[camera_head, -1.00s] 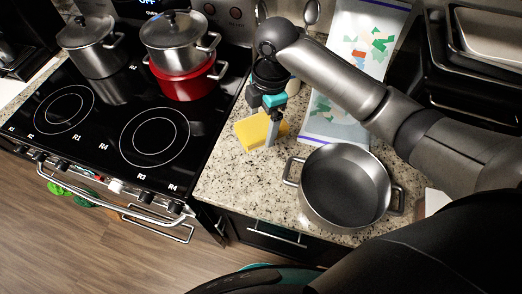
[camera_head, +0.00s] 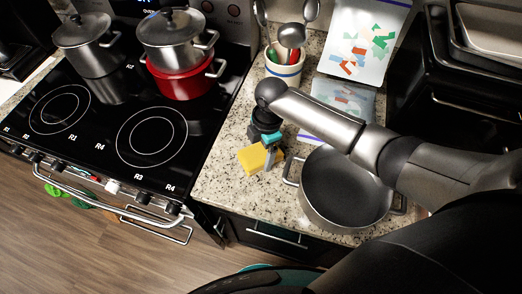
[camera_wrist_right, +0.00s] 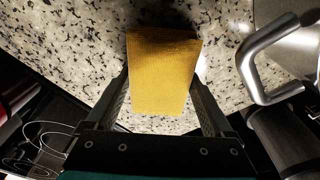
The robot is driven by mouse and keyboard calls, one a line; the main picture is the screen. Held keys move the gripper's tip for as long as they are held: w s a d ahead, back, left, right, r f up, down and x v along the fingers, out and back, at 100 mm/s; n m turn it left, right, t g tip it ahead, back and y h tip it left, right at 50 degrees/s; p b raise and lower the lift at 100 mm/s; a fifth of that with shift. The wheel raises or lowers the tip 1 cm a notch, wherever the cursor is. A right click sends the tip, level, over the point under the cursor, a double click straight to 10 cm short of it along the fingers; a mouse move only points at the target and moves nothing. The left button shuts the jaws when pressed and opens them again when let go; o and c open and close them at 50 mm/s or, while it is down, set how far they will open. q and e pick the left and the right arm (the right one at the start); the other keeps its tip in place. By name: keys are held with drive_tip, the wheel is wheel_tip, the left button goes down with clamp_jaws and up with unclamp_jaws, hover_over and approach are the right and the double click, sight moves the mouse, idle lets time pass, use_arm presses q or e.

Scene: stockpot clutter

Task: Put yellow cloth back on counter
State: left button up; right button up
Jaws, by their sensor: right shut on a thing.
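The yellow cloth (camera_head: 252,158) is a flat-sided yellow piece at the counter's left part, between the stove and the grey pot. My right gripper (camera_head: 270,155) is over it, pointing down. In the right wrist view the cloth (camera_wrist_right: 162,70) lies between the two fingers of the right gripper (camera_wrist_right: 160,98), which are shut on it. The speckled granite counter (camera_head: 226,190) is around and beneath it. Whether the cloth touches the counter is hard to tell. My left gripper is not in view.
A large grey pot (camera_head: 345,190) stands right of the cloth; its handle (camera_wrist_right: 268,60) is close in the wrist view. A utensil crock (camera_head: 284,70) and a patterned bag or board (camera_head: 362,40) are behind. The black stove (camera_head: 100,140) holds a steel pot on a red pot (camera_head: 183,84).

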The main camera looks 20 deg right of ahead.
drive_tip(key=shift+f, duration=0.1)
drive_tip(key=o, duration=1.1)
drive_tip(key=shift+c, duration=0.2)
wheel_tip(320, 180, up, 12)
drive_tip(key=d+p, duration=0.1)
drive_tip(key=shift+w+d, duration=0.15)
drive_tip(key=shift+d, duration=0.05)
